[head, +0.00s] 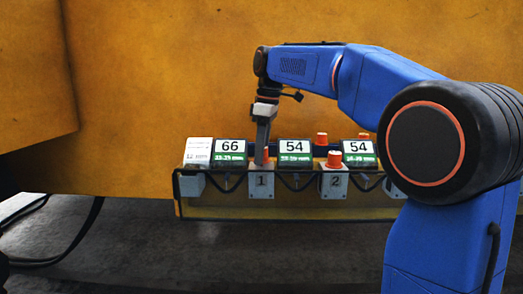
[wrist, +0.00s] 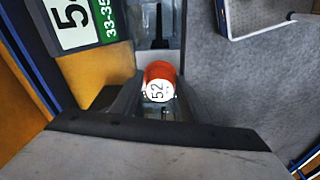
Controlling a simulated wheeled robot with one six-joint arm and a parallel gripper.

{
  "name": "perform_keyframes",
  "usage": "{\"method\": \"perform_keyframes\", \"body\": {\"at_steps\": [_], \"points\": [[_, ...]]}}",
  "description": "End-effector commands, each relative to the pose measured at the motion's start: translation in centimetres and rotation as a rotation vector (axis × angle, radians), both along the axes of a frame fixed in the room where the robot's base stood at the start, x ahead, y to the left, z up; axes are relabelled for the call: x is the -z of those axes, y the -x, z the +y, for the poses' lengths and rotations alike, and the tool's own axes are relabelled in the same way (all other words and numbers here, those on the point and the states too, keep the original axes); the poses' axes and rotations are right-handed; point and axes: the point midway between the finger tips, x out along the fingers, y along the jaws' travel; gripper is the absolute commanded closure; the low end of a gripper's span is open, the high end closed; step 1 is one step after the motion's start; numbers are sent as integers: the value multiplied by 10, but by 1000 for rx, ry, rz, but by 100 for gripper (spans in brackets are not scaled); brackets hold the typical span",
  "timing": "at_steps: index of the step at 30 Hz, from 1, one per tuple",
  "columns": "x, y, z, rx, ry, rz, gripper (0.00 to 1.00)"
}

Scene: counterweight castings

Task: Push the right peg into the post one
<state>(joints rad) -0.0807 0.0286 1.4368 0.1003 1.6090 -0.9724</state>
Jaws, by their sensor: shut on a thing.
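My gripper (head: 264,160) points down over post one, the grey block marked 1 (head: 261,186), and is shut on an orange peg. In the wrist view the peg (wrist: 160,72) has a white top reading 52 and sits between the fingers. In the head view only a sliver of its orange shows beside the fingers, right at the top of post one. How deep it sits in the post is hidden. Post two, marked 2 (head: 335,186), has another orange peg (head: 334,159) standing on it.
Signs reading 66 (head: 230,149), 54 (head: 294,149) and 54 (head: 358,149) stand along the rack. Two more orange pegs (head: 321,138) show behind them. A white box (head: 199,150) is at the left end. A dark rail and cables run along the front. A yellow casting (head: 180,80) rises behind.

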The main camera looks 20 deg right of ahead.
Motion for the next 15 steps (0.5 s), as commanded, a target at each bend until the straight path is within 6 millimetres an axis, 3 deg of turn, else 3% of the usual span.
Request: {"method": "perform_keyframes", "body": {"at_steps": [15], "points": [[10, 0, 0, 0, 0, 0, 82]]}}
